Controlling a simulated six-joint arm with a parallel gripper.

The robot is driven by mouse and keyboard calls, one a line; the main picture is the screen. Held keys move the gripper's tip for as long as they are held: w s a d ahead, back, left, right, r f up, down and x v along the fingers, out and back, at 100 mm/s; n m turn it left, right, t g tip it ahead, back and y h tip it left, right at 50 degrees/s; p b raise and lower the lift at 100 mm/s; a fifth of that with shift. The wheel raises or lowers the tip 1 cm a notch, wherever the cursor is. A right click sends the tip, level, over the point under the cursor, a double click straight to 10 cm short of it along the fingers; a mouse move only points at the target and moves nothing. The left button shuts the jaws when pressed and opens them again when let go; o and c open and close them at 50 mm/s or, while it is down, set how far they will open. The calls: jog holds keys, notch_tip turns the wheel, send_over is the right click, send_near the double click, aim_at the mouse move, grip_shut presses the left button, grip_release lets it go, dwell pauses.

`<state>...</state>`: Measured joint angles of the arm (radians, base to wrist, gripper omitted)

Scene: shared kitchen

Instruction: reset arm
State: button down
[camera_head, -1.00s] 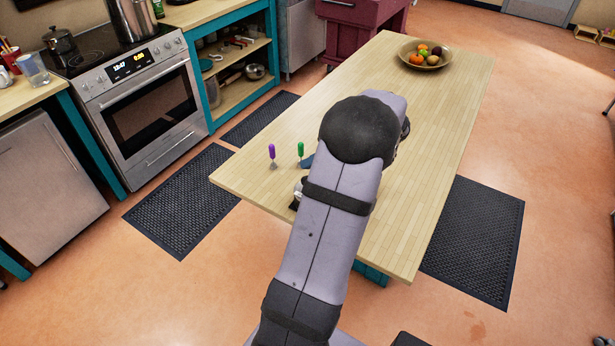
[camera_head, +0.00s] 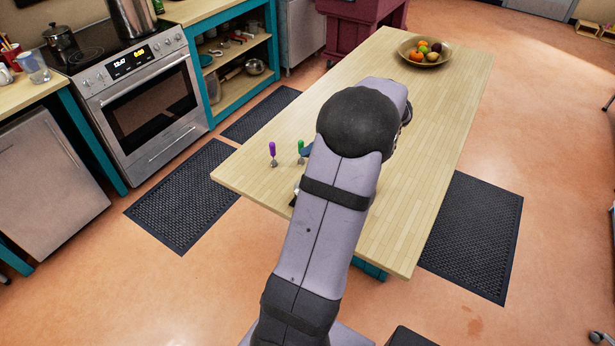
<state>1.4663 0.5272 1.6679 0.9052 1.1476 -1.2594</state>
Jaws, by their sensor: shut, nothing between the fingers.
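My arm (camera_head: 328,220) reaches up from the bottom of the view and bends at a dark elbow joint (camera_head: 357,122) over the wooden table (camera_head: 440,130). Its far part folds behind the upper link and is mostly hidden. A small pale and dark piece at the left edge of the arm looks like part of my gripper (camera_head: 296,194), low over the near left part of the table. The gripper is shut and empty. Most of it is hidden by the arm, so its exact height above the table cannot be told.
A purple-handled tool (camera_head: 272,152) and a green-handled tool (camera_head: 301,149) stand on the table just left of the arm. A fruit bowl (camera_head: 426,60) is at the far end. A stove (camera_head: 150,105) stands left. The table's right side is clear.

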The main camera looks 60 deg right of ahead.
jog(key=s+a+f+m+g, duration=0.4)
jog(key=s+f+m, duration=0.3)
jog(key=f+m, duration=0.2)
jog(key=s+a+f+g+y, duration=0.1)
jog(key=s+a+f+g, duration=0.25)
jog(key=a, duration=0.55)
jog(key=w+a+r+n, duration=0.1)
jog(key=w+a+n, duration=0.2)
jog(key=a, duration=0.7)
jog(key=w+a+r+n+g+h, duration=0.1)
jog(key=w+a+r+n, duration=0.1)
jog(key=a+n, duration=0.6)
jog(key=w+a+r+n+h, duration=0.1)
jog(key=w+a+n, duration=0.4)
jog(key=a, duration=0.6)
jog(key=shift+a+r+n+g, duration=0.3)
jog(key=shift+r+n+g, duration=0.1)
jog(key=shift+r, duration=0.2)
